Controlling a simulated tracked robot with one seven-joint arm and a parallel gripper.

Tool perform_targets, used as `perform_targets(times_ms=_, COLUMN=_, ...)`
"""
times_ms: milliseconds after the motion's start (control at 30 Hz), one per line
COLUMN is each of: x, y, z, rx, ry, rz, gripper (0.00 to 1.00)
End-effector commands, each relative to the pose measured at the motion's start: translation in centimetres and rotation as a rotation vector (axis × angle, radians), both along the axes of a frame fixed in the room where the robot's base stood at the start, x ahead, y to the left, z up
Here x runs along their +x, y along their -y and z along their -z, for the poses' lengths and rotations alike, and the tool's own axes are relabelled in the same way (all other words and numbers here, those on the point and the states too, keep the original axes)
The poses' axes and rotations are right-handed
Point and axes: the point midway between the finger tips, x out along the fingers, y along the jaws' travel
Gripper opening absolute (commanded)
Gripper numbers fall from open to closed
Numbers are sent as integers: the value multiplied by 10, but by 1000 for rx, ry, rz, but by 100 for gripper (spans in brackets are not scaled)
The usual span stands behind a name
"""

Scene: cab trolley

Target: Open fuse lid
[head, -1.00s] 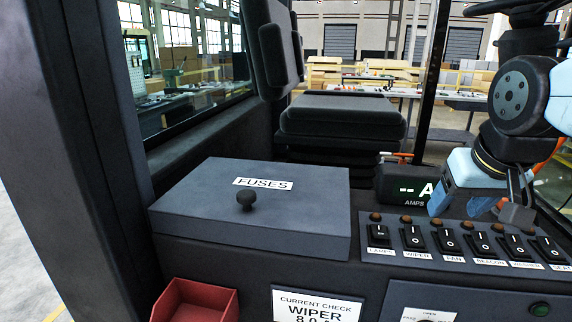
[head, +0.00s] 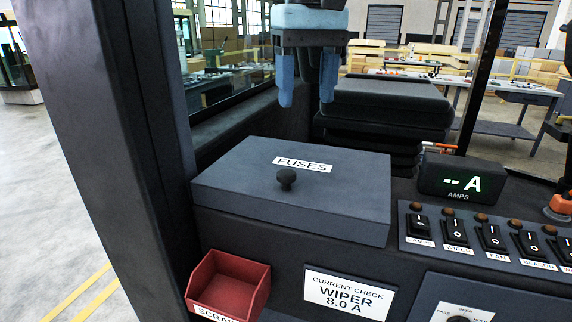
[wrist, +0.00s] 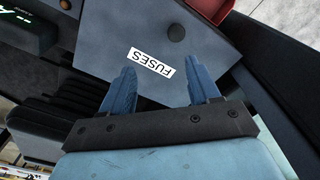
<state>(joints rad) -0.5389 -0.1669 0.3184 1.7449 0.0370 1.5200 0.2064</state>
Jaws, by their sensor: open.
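The fuse lid (head: 245,178) is a flat dark grey cover with a white FUSES label (head: 302,164) and a round dark knob (head: 286,178) near its front edge. It lies closed on its box. My gripper (head: 306,100) is above and behind the lid in the head view, fingers pointing down, open and empty. In the wrist view the gripper (wrist: 165,85) has its two blue fingers apart, with the FUSES label (wrist: 151,64) between and beyond them. The knob (wrist: 173,33) is farther out, past the fingertips. Nothing touches the lid.
A red scrap bin (head: 230,287) is in front of the box at left. A row of rocker switches (head: 490,237) and an amps display (head: 450,180) stand to the right. A dark pillar (head: 100,150) and window are at left, a black seat (head: 385,108) behind.

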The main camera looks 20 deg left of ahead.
Motion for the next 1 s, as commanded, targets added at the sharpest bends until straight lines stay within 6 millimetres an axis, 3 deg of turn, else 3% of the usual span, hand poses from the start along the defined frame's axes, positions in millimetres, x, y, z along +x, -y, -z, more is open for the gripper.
perform_targets(times_ms=133, x=-10, y=-23, z=-7, rx=-13, ry=-28, rz=-46, gripper=61)
perform_targets(times_ms=367, x=-13, y=-28, z=1, rx=-20, ry=-36, rz=-56, gripper=61)
perform_targets(times_ms=1000, x=-13, y=-28, z=105, rx=-20, ry=-36, rz=-56, gripper=61)
